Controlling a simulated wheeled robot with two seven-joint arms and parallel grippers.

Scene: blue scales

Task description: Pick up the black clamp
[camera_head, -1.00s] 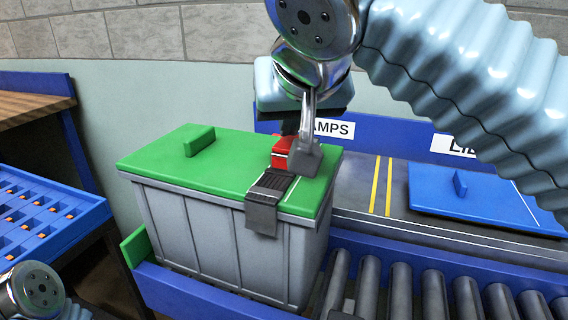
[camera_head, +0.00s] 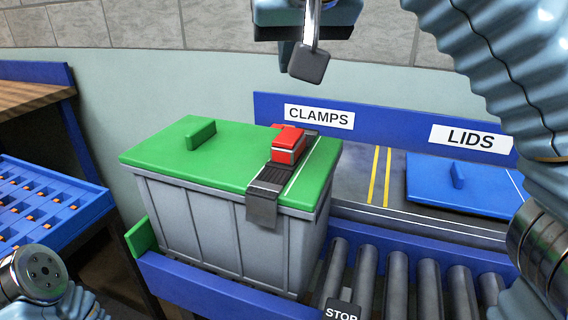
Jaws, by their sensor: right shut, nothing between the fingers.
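A clamp with a dark grey to black ribbed band (camera_head: 268,182) and a red block (camera_head: 288,146) lies across the right end of the green lid (camera_head: 235,150). Its front end hooks down over the front edge of the grey bin (camera_head: 200,225). My right gripper (camera_head: 309,66) is at the top of the view, well above and apart from the clamp, shut and empty. Its upper part is cut off by the frame edge. My left arm shows at the lower left, but its gripper is out of view.
A blue back panel with a CLAMPS sign (camera_head: 319,117) and a LIDS sign (camera_head: 470,139) stands behind the bin. A blue lid (camera_head: 460,190) lies on the shelf at right. Rollers (camera_head: 400,285) run beside the bin. A blue compartment tray (camera_head: 50,210) is at left.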

